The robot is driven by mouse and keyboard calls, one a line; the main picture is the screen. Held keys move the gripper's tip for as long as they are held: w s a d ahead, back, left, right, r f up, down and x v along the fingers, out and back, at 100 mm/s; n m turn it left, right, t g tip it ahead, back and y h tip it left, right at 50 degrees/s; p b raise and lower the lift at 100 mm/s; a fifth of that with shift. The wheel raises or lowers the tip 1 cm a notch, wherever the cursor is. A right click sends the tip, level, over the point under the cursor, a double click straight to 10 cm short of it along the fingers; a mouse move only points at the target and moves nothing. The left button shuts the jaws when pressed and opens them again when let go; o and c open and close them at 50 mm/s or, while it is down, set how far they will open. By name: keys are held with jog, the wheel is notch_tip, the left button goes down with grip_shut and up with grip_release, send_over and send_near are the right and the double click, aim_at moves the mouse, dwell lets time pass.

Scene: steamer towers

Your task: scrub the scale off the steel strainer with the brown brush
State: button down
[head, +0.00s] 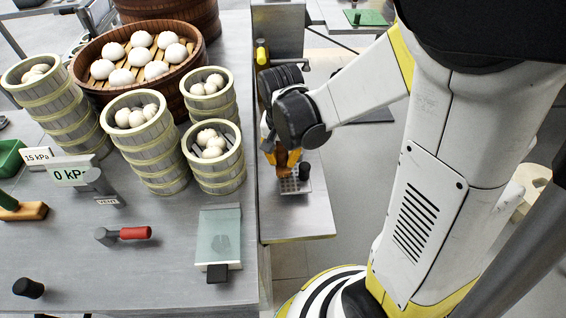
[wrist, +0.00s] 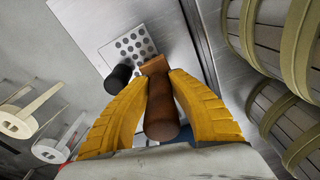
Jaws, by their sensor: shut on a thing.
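My gripper (wrist: 158,85) has its yellow fingers shut on the brown brush (wrist: 161,112), around its dark handle. In the head view my gripper (head: 283,168) is over the narrow side counter, right of the steamer towers. The steel strainer (wrist: 132,42) is a flat plate with rows of dark holes; part of it also shows in the head view (head: 292,187). The brush's lighter block end is at the strainer's near edge in the wrist view. I cannot tell whether it touches, and no scale is clearly visible. A black cylinder (wrist: 119,77) stands beside the strainer and the brush.
Steamer towers (head: 215,180) with buns stand left of my gripper, close to the main table's edge. That table also bears a red-handled tool (head: 134,233), a glass-topped plate (head: 219,240) and pressure signs (head: 70,173). The side counter (head: 300,222) is bare at its front.

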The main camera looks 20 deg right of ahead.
dwell(0.3)
jog(key=shift+r+p, duration=0.65)
jog(key=shift+r, duration=0.15)
notch_tip(320, 180, up, 5)
jog(key=p, duration=0.4)
jog(key=shift+r, duration=0.1)
jog(key=shift+w, duration=0.1)
